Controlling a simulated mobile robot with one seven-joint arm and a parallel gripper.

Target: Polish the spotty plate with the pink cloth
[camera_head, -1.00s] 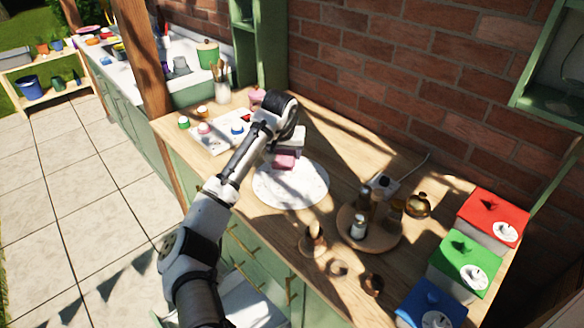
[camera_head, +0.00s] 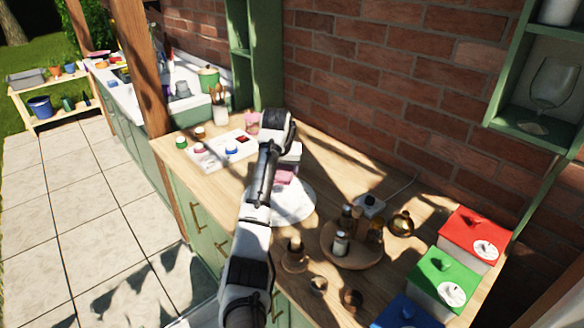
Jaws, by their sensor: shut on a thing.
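The spotty plate (camera_head: 296,208) is round and white with faint marks, lying on the wooden table. My arm covers its left part. The pink cloth (camera_head: 284,177) is at the plate's far side, below my gripper (camera_head: 286,168). My gripper points down and is shut on the cloth. The fingertips are mostly hidden by my arm, and I cannot tell whether the cloth presses on the plate.
A round wooden tray (camera_head: 352,252) with bottles stands right of the plate. A white tray (camera_head: 212,152) with colored-lid jars is at the left. Red (camera_head: 468,236) and green (camera_head: 440,275) lidded boxes line the right end. A brick wall rises behind.

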